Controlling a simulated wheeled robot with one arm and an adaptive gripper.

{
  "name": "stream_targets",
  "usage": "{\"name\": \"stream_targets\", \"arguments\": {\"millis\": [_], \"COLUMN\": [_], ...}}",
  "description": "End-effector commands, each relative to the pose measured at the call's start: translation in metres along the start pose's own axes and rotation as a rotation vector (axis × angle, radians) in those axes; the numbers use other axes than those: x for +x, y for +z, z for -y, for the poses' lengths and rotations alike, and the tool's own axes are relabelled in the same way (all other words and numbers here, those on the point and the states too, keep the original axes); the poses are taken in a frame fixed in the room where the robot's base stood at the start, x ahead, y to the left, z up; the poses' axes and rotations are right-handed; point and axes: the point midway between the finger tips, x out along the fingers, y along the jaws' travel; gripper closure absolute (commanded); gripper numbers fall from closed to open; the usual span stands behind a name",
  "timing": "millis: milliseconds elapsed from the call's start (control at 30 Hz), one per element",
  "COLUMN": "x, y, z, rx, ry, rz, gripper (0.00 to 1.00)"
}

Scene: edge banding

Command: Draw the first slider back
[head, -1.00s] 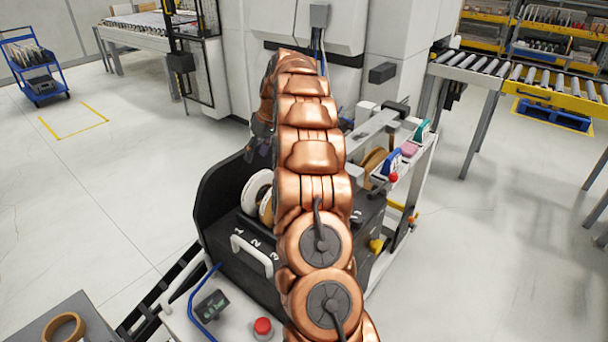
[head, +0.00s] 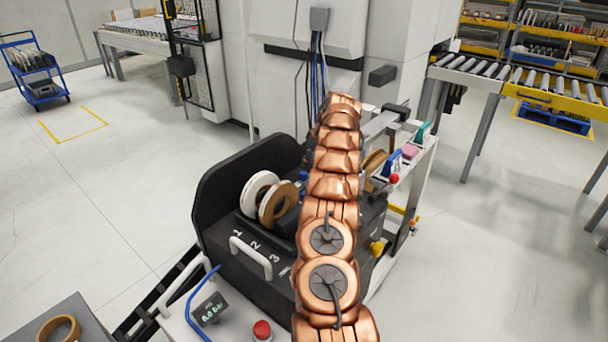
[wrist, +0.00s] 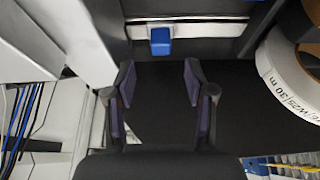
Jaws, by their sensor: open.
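In the wrist view a small blue block (wrist: 160,41) sits on a pale horizontal rail (wrist: 195,30); it looks like a slider, though I cannot tell its number. My gripper (wrist: 158,78) is open and empty. The blue block lies just beyond the gap between its fingertips, apart from them. In the head view my copper arm reaches over the black unit marked 1, 2, 3 (head: 232,262) and hides the gripper. A small blue part (head: 303,176) shows left of the arm, beside the rolls.
A white roll (head: 256,190) and a brown roll (head: 279,203) stand in the black unit. The white roll's printed side (wrist: 283,72) is close on the right in the wrist view. Blue cables (wrist: 22,118) hang at the left. A red button (head: 262,330) is in front.

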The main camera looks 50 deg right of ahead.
Motion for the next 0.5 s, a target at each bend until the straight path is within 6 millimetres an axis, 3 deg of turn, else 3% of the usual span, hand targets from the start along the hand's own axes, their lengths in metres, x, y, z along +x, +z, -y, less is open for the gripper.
{"name": "stream_targets", "arguments": {"millis": [500], "x": [0.058], "y": [0.0], "z": [0.001], "rx": [0.002], "ry": [-0.002], "rz": [0.002], "gripper": [0.46]}}
